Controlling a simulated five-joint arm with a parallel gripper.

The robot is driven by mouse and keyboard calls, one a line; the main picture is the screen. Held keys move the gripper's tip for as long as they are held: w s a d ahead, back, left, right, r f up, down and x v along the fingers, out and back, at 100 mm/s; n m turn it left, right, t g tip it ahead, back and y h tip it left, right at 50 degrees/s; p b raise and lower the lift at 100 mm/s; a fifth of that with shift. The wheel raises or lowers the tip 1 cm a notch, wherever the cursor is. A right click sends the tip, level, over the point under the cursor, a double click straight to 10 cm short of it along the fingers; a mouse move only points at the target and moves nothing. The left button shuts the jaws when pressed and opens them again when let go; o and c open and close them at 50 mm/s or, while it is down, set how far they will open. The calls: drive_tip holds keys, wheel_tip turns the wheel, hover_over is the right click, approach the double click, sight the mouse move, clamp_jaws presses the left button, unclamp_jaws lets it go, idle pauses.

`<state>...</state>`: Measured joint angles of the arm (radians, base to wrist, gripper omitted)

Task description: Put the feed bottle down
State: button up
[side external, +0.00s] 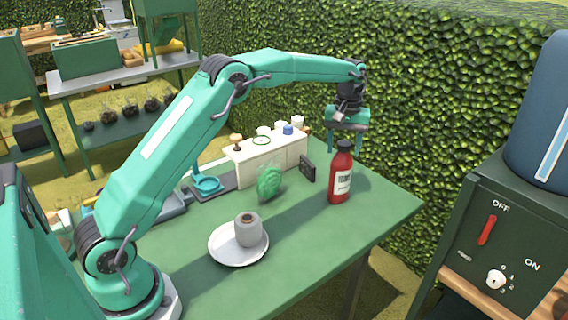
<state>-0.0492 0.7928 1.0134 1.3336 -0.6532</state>
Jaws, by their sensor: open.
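The feed bottle (341,178) is red with a dark cap and a pale label. It stands upright on the green table (318,240), near the table's right back edge. My gripper (346,143) points down directly over the bottle, with its fingers around or just above the cap. The jaws are open, and I cannot tell whether a finger touches the cap.
A white plate (221,244) with a grey roll (250,231) sits toward the table's front. A green bundle (269,183), a small dark block (308,170) and a white box (262,161) stand left of the bottle. A hedge (450,90) rises behind.

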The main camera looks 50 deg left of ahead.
wheel_tip(320, 180, up, 12)
idle(0.9)
drive_tip(key=shift+s+r, duration=0.1)
drive_tip(key=shift+r, duration=0.15)
idle(0.4)
drive_tip(key=s+d+r+m+t, duration=0.15)
drive_tip(key=s+r, duration=0.25)
drive_tip(key=s, duration=0.5)
drive_tip(key=s+d+r+m+t, duration=0.1)
drive_tip(key=s+r+m+t, duration=0.2)
drive_tip(key=s, duration=0.7)
drive_tip(key=s+f+m, duration=0.1)
drive_tip(key=s+f, duration=0.4)
drive_tip(key=s, duration=0.4)
drive_tip(key=s+f+m+t, duration=0.1)
drive_tip(key=s+f+m, duration=0.1)
drive_tip(key=s+f, duration=0.3)
drive_tip(key=s, duration=0.4)
drive_tip(key=shift+s+d, duration=0.2)
drive_tip(key=shift+d, duration=0.05)
